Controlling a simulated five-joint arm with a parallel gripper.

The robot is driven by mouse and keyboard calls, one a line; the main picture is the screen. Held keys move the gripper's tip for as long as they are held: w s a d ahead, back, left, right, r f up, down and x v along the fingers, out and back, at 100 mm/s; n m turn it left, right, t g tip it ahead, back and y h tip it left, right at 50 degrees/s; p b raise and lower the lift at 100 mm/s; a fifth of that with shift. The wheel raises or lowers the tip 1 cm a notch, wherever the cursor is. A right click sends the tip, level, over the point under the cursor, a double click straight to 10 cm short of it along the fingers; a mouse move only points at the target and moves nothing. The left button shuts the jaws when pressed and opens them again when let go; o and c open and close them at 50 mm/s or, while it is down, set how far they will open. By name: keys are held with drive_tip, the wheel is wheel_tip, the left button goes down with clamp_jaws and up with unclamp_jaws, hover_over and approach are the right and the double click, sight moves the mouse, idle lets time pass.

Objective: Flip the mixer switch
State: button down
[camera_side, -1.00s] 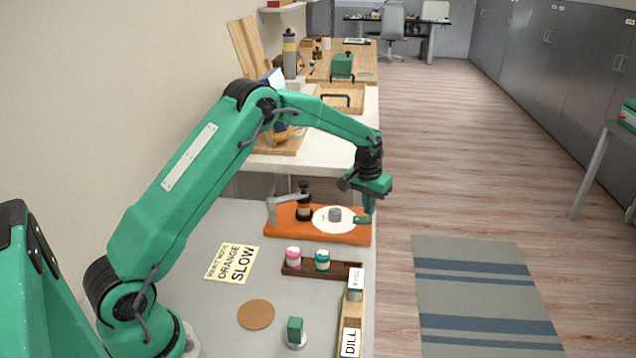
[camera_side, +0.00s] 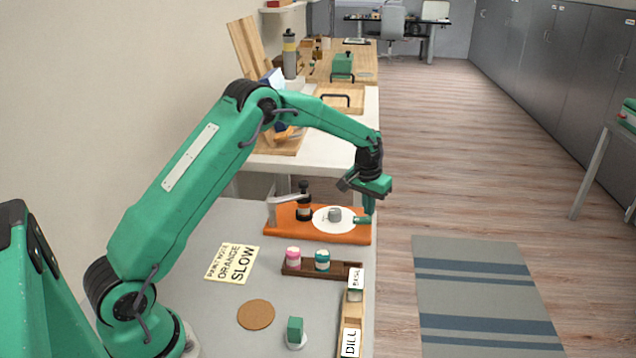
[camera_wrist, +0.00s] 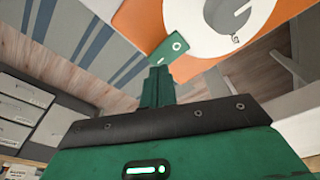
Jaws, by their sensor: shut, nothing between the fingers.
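The mixer is an orange base (camera_side: 286,230) at the far end of the grey bench. It carries a round white plate (camera_side: 347,226) with a grey cup-like piece (camera_side: 335,214) on it, and a dark post (camera_side: 304,203) with a grey arm. A small green switch plate (camera_side: 362,220) sits at its right edge. In the wrist view the switch plate (camera_wrist: 175,46) shows a circle and a line mark. My gripper (camera_side: 368,211) points down, shut and empty, close beside the switch. In the wrist view my gripper (camera_wrist: 157,76) reaches up to the switch plate; I cannot tell whether they touch.
A note reading ORANGE SLOW (camera_side: 232,263) lies on the grey bench. A brown rack (camera_side: 338,270) holds pink (camera_side: 293,257) and teal (camera_side: 322,260) jars. A wooden strip with a DILL label, a cork disc (camera_side: 256,314) and a green-topped block (camera_side: 295,330) are nearer. Floor lies to the right.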

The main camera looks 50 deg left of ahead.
sight(368, 219)
drive_tip(key=shift+f, duration=0.85)
idle(0.7)
drive_tip(key=shift+r, duration=3.6)
